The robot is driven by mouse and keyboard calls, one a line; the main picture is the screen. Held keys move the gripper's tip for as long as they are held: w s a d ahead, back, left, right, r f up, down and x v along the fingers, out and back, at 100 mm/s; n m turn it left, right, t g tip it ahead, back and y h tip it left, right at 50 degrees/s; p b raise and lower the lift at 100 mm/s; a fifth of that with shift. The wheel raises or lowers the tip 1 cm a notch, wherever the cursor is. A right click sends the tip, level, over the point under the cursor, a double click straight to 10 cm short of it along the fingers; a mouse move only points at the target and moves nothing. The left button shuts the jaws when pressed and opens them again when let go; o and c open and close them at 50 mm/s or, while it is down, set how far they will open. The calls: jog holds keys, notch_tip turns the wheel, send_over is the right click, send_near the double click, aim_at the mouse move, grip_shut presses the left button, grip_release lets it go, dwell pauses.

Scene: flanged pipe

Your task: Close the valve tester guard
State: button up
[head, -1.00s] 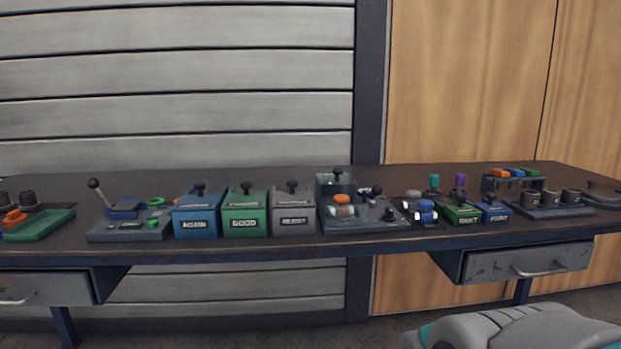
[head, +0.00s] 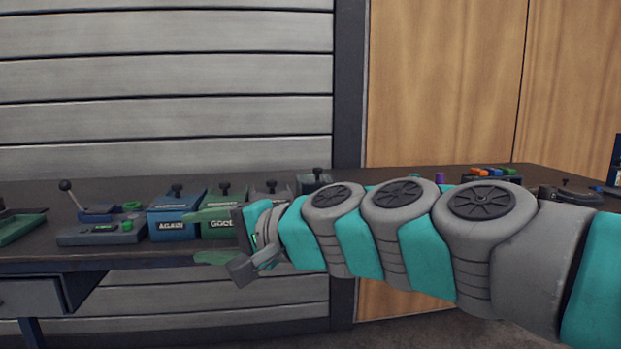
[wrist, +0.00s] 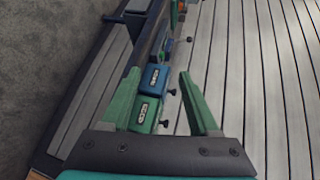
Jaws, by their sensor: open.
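The device that looks like the valve tester is almost wholly hidden behind my arm in the head view. Only the dark upright panel of its guard (head: 314,183), with a black knob on top, shows above the arm. The guard looks raised. The tester cannot be made out in the wrist view.
A blue box (head: 176,219), a green box (head: 222,192) and a partly hidden grey box (head: 269,189) stand left of the tester, each with a black knob. A lever device (head: 100,231) is farther left. My arm covers much of the bench's right side.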

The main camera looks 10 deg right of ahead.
aim_at(320, 169)
jog(key=w+d+r+m+t+b, duration=0.2)
jog(key=w+d+r+m+t, duration=0.5)
jog(key=w+d+r+m, duration=0.3)
jog(key=w+d+f+m+h, duration=0.2)
jog(key=w+d+m, duration=0.2)
jog(key=m, duration=0.1)
jog(key=w+d+f+m+t+h, duration=0.1)
jog(key=w+d+f+m+h, duration=0.2)
jog(key=w+d+m, duration=0.2)
jog(key=w+d+f+m+h+b, duration=0.1)
jog(key=w+d+f+m+h, duration=0.1)
jog(key=w+d+m, duration=0.2)
jog(key=shift+w+d+f+m+t+h, duration=0.1)
jog(key=shift+d+f+m+t+h, duration=0.1)
jog(key=shift+d+m, duration=0.25)
jog(key=shift+w+d+f+m+t+h, duration=0.1)
jog(key=shift+d+m+t, duration=0.15)
jog(key=shift+m, duration=0.4)
jog(key=shift+p+x, duration=1.9)
jog(key=shift+x, duration=1.9)
jog(key=shift+a+f, duration=0.1)
jog(key=shift+c, duration=0.3)
grip_shut()
